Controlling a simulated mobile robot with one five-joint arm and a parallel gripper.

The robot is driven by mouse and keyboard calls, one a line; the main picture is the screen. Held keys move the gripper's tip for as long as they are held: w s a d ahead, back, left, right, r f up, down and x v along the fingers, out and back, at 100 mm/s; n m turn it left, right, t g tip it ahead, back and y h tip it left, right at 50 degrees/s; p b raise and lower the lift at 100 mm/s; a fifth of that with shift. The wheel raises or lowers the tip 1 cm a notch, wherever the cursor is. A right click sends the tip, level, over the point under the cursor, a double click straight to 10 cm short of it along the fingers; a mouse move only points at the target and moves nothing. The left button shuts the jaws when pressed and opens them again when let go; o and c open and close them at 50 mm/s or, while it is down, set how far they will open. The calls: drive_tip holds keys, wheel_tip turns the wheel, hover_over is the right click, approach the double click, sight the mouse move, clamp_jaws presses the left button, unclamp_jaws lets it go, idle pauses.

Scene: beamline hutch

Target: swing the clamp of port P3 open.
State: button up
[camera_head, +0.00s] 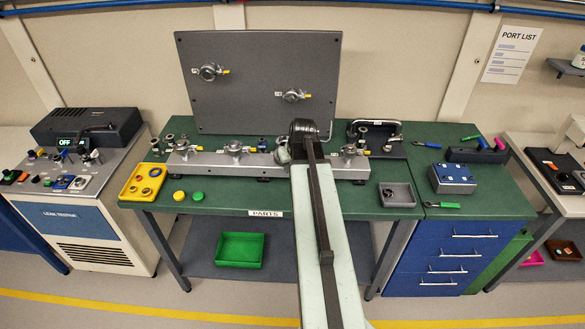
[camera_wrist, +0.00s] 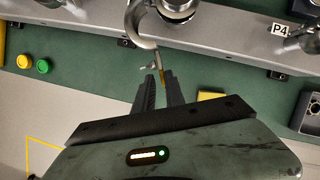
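In the wrist view, the P3 clamp (camera_wrist: 136,27) is a silver curved jaw left of P4, at the round steel port flange (camera_wrist: 176,6). The jaw stands away from the flange on its left side, with a gap between. A thin lever with a yellow end (camera_wrist: 162,78) points down from the clamp. My gripper (camera_wrist: 159,78) has its two dark fingers a little apart, on either side of the yellow end; firm contact cannot be made out. The P3 label is not visible. In the head view my arm and gripper (camera_head: 307,133) hide most of this port.
The grey rail (camera_head: 208,165) carries the other clamped ports, with the P4 label (camera_wrist: 279,29) to the right. A grey upright panel (camera_head: 255,75) stands behind. A yellow tray (camera_head: 131,190), two caps (camera_head: 197,196) and a grey bin (camera_head: 397,195) sit on the green bench.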

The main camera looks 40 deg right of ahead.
drive_tip(key=shift+o, duration=0.9)
drive_tip(key=shift+w, duration=0.1)
drive_tip(key=shift+d, duration=0.1)
drive_tip(key=p+v, duration=0.7)
drive_tip(key=v, duration=0.1)
drive_tip(key=shift+f, duration=0.15)
